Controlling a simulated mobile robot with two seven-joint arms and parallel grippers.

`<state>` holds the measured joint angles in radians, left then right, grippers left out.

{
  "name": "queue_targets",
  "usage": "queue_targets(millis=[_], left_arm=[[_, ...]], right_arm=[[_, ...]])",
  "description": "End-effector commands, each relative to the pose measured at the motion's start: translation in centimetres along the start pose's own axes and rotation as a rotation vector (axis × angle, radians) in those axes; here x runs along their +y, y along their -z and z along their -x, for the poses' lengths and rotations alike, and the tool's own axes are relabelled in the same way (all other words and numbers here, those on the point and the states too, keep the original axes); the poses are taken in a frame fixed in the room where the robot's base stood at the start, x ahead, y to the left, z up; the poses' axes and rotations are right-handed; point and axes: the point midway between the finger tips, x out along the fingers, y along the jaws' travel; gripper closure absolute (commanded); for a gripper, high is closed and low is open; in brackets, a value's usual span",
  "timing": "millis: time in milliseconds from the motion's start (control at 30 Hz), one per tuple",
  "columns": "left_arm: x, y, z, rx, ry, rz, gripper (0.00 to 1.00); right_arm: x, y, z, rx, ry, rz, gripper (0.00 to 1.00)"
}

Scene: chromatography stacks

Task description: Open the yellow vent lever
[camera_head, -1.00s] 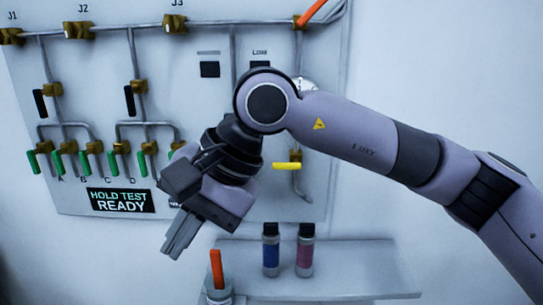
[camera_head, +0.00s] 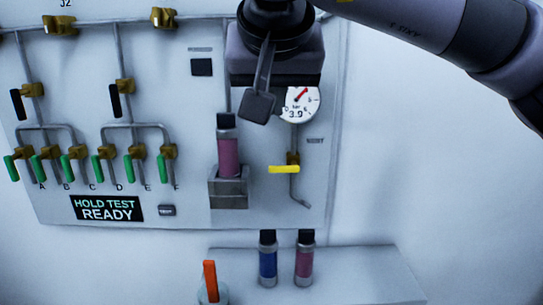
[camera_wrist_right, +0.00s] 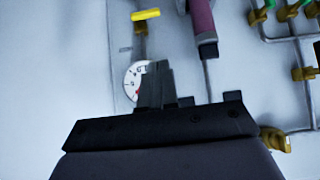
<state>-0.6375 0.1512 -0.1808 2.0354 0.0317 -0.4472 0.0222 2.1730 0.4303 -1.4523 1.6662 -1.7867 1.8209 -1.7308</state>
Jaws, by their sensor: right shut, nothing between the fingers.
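The yellow vent lever (camera_head: 284,169) lies horizontally on its brass valve (camera_head: 293,158), on the right part of the wall panel. It also shows at the top of the right wrist view (camera_wrist_right: 146,14). My right gripper shows in the right wrist view (camera_wrist_right: 155,86) with its fingers together and empty, overlapping the edge of the gauge and apart from the lever. My left gripper is not in view.
Blue (camera_head: 268,262) and pink (camera_head: 304,262) vials stand on the shelf (camera_head: 365,270) below. Several green levers are further left.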

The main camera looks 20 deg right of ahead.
Motion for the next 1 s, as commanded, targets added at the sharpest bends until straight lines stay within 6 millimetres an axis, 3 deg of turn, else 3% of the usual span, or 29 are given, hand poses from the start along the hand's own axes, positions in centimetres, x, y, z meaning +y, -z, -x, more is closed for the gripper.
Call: queue_targets(millis=[267,767,1000], left_arm=[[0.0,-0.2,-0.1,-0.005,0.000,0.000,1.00],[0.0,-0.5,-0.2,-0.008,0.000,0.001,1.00],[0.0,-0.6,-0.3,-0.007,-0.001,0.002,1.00]], right_arm=[[0.0,-0.1,-0.7,-0.004,0.001,-0.001,1.00],[0.0,-0.2,-10.3,-0.007,0.000,-0.002,1.00],[-0.1,-2.5,-12.4,-0.004,0.003,-0.001,1.00]])
